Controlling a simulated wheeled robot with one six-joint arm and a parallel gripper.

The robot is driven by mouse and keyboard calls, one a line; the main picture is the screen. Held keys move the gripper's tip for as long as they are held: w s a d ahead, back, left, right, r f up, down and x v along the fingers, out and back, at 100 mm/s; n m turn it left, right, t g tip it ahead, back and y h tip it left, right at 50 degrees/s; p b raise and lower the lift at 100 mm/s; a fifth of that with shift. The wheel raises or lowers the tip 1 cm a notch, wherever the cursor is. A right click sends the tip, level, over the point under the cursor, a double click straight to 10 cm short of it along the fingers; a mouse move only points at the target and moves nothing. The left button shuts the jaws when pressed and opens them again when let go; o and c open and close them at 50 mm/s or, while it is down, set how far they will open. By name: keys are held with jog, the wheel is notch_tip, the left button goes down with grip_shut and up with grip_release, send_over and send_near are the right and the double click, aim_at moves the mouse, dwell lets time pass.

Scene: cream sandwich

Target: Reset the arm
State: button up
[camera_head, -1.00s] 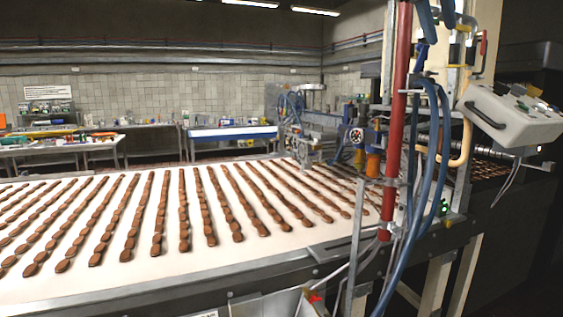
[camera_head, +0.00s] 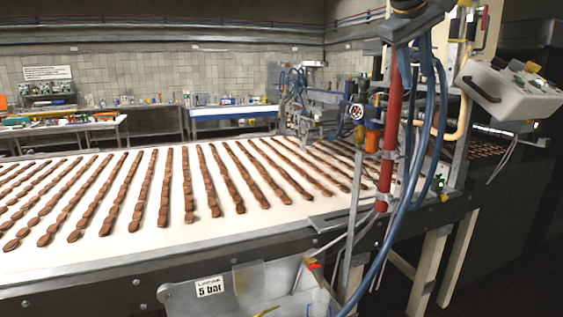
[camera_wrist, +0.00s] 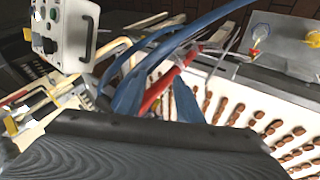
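My gripper (camera_wrist: 155,98) shows in the wrist view as a dark, ridged body along the bottom edge with two blue fingers rising from it. The fingers stand apart and I see nothing held between them. In the head view, my gripper (camera_head: 411,62) hangs from the top edge at the right, with its dark block in front of the machine's upright red post (camera_head: 389,150). Its blue fingers are hard to separate from the blue hoses (camera_head: 430,150) behind them. The rest of my arm is out of view.
A white conveyor (camera_head: 110,255) with rows of brown cookies (camera_head: 208,180) fills the left and middle. A grey control box (camera_head: 510,97) juts out at the right. Tables (camera_head: 155,122) stand at the back.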

jog(key=s+a+f+g+y+b, duration=0.1)
jog(key=s+a+f, duration=0.1)
jog(key=f, duration=0.7)
jog(key=s+a+f+y, duration=0.1)
jog(key=s+a+f, duration=0.1)
jog(key=f, duration=0.7)
jog(key=s+a+f+g+y+b, duration=0.1)
jog(key=s+a+f, duration=0.15)
jog(key=f, duration=0.65)
jog(key=s+a+f+m+g+y, duration=0.1)
jog(key=s+a+f, duration=0.1)
jog(key=s+f, duration=0.7)
jog(key=s+a+f+m+g+y+b, duration=0.1)
jog(key=s+a+f+m, duration=0.1)
jog(key=s+f, duration=0.6)
notch_tip(320, 180, down, 5)
jog(key=shift+s+a+r, duration=0.15)
jog(key=shift+s+a, duration=0.25)
jog(key=shift+a, duration=0.25)
